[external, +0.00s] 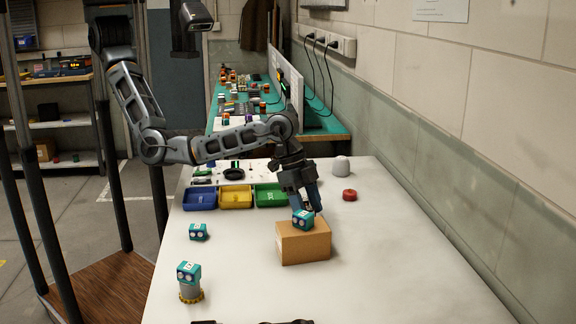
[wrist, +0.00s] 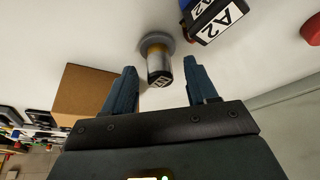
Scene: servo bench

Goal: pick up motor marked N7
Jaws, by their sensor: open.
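My gripper (external: 306,205) points down over the cardboard box (external: 305,246) in the external view, its fingers close to a teal motor (external: 302,219) on or right at the box top. In the wrist view my gripper (wrist: 160,65) is open. A silver, round motor with a grey flange (wrist: 157,41) and a dark, labelled end appears between and beyond the fingertips, with gaps on both sides. A blue and black part marked A2 (wrist: 215,18) is at the upper right. Other teal motors are a small one (external: 198,232) and one on a yellow-toothed base (external: 188,274).
Blue (external: 199,200), yellow (external: 236,200) and green (external: 271,197) bins stand left of my gripper. A red cap (external: 349,195) and a white dome (external: 342,166) lie to its right. The wall runs along the right side. The front right of the table is clear.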

